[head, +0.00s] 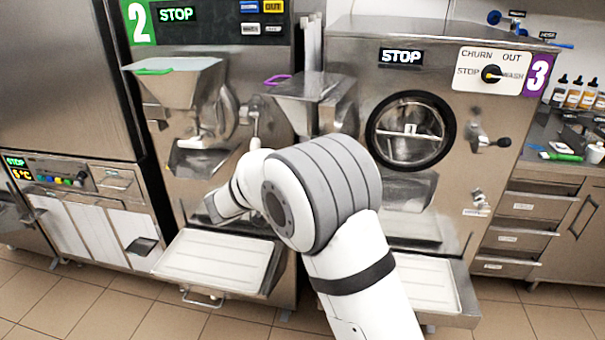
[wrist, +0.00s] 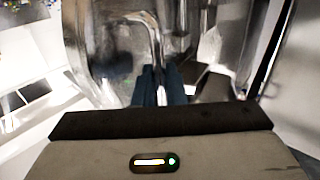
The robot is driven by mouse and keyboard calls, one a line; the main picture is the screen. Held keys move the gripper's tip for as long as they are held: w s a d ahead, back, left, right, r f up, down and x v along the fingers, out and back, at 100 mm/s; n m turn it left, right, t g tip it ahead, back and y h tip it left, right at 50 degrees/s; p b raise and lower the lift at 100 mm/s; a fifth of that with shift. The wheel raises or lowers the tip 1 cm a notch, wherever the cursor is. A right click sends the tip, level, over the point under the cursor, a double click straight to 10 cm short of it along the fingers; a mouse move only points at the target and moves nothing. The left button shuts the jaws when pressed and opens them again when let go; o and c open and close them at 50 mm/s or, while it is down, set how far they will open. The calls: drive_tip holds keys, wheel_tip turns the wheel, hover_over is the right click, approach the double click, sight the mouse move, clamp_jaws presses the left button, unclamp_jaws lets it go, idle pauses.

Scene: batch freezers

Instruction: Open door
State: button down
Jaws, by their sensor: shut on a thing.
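Machine 2 (head: 270,75) has a shiny metal front door (head: 222,115) below its hopper, partly hidden by my arm in the head view. In the wrist view, a bent metal handle (wrist: 153,25) runs down a shiny curved metal surface (wrist: 105,50). My gripper (wrist: 161,75) has its dark blue fingers shut on the lower end of this handle. The fingertips are hidden from the head view by my arm. I cannot tell whether the door is ajar.
Machine 3 (head: 345,65), with a round window door (head: 411,130) and side handle (head: 490,142), stands to the right. A white-lined tray (head: 218,262) juts out below machine 2. Another tray (head: 425,285) is under machine 3. Tiled floor (head: 120,310) lies open in front.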

drive_tip(key=shift+d+r, duration=0.1)
drive_tip(key=shift+r, duration=0.15)
drive_tip(key=c, duration=1.6)
unclamp_jaws()
drive_tip(key=shift+w+d+f, duration=0.15)
drive_tip(key=shift+w+d, duration=0.05)
drive_tip(key=shift+c, duration=0.2)
drive_tip(key=shift+s, duration=0.1)
drive_tip(key=v, duration=0.8)
drive_tip(key=shift+b, duration=0.45)
